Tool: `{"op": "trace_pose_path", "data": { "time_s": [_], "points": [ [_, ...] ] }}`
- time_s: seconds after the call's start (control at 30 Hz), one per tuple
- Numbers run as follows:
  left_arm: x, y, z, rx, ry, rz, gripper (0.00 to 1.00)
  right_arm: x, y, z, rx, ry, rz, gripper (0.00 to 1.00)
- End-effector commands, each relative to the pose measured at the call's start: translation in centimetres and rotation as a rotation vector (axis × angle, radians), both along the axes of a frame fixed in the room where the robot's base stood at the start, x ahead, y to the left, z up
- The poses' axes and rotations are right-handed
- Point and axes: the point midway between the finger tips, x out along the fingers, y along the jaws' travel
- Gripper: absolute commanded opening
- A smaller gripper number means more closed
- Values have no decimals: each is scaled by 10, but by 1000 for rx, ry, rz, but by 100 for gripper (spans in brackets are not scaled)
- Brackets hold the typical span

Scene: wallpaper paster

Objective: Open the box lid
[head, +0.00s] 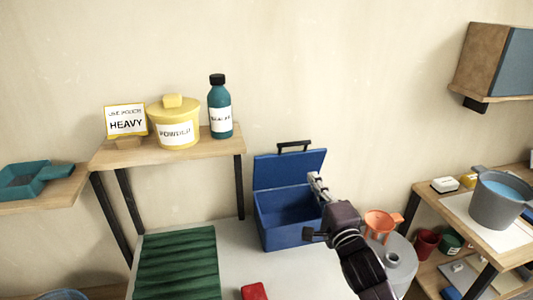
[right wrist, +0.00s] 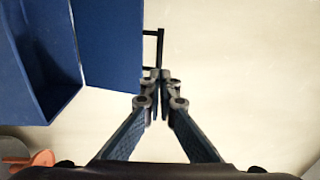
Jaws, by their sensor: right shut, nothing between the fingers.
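The blue box (head: 290,238) stands on the grey table with its lid (head: 283,168) raised and leaning back toward the wall. The inside of the box is visible. A black handle (head: 293,146) sits on the lid's top edge. My right gripper (head: 316,181) is at the right side of the box, near the lid's lower right corner. In the right wrist view its fingertips (right wrist: 160,76) are together and empty, just beside the lid (right wrist: 113,45) and the handle (right wrist: 151,47). I cannot tell whether they touch the lid. My left gripper is not in view.
A green ridged mat (head: 177,263) and a red object (head: 254,291) lie left and in front of the box. An orange funnel-like item (head: 382,221) is close to my right arm. A shelf (head: 190,150) holds a yellow powder tub (head: 175,112) and a teal bottle (head: 220,102).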

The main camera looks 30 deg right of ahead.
Motion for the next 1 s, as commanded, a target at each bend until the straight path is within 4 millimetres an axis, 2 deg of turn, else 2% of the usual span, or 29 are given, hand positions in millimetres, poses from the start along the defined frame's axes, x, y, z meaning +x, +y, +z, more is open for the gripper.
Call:
{"op": "trace_pose_path", "data": {
  "time_s": [0.17, 0.37, 0.7, 1.0],
  "points": [
    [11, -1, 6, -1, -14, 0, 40, 11, -6, 4, 11, -7, -3, 0],
    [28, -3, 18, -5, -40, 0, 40, 48, -15, 10, 8, -5, -3, 0],
    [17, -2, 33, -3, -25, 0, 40, 108, -29, 15, 10, -4, -3, 0],
    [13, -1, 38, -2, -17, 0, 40, 132, -34, 14, 10, -3, -2, 0]
  ]
}}
